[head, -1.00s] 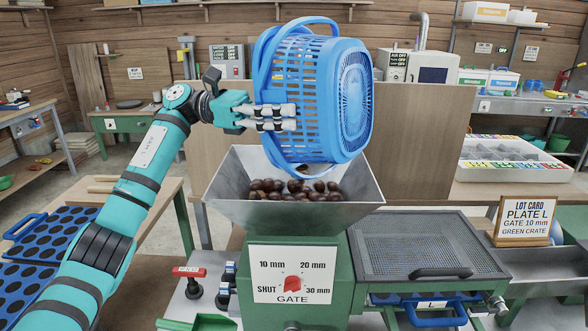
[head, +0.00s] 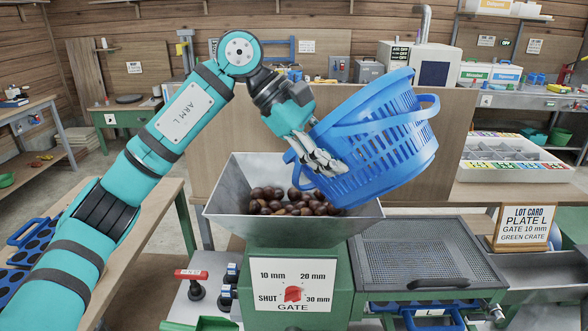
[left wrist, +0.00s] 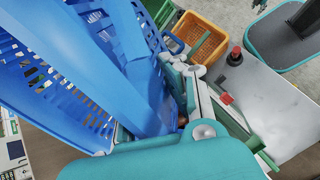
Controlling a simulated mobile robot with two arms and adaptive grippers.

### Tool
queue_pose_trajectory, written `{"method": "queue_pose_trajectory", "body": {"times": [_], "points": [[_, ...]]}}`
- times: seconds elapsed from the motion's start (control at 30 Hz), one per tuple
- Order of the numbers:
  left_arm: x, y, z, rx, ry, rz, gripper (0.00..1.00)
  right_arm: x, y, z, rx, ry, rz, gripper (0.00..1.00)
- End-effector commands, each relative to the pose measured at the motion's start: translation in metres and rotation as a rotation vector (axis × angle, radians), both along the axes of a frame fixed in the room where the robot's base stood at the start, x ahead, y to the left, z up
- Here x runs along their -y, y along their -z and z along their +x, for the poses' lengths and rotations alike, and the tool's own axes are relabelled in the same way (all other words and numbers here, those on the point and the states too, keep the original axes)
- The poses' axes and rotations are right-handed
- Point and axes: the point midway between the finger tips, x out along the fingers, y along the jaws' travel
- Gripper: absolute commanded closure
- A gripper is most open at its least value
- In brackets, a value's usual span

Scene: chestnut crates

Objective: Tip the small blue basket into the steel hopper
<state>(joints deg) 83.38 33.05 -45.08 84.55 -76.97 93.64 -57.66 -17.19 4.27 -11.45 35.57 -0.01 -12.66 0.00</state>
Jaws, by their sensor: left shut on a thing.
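The small blue basket (head: 385,150) hangs tilted over the right side of the steel hopper (head: 228,195), just above its rim. My left gripper (head: 325,163) is shut on the basket's lower left side. The inside of the basket is hidden in the head view. Brown chestnuts (head: 290,202) lie heaped in the hopper. In the left wrist view the basket's slatted wall (left wrist: 60,70) fills the left side, and I see no chestnuts in the part shown. My right gripper is not in view.
A wooden panel (head: 215,130) stands behind the hopper. A mesh-topped screen (head: 425,250) and the lot card (head: 524,228) stand to the right. The gate dial (head: 290,288) is on the hopper's green front. The left wrist view shows an orange crate (left wrist: 222,48).

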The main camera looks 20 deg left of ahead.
Motion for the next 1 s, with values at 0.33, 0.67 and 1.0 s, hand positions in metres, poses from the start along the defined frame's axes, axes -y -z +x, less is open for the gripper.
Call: {"method": "queue_pose_trajectory", "body": {"times": [0.33,0.67,1.0], "points": [[0.042,-0.005,-0.017,0.171,-0.004,0.415,1.0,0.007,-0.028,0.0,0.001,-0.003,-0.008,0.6],[0.059,0.022,-0.023,0.278,-0.019,0.686,1.0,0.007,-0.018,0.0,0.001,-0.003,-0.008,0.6],[0.061,0.027,-0.024,0.299,-0.021,0.738,1.0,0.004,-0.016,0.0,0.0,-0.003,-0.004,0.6]]}}
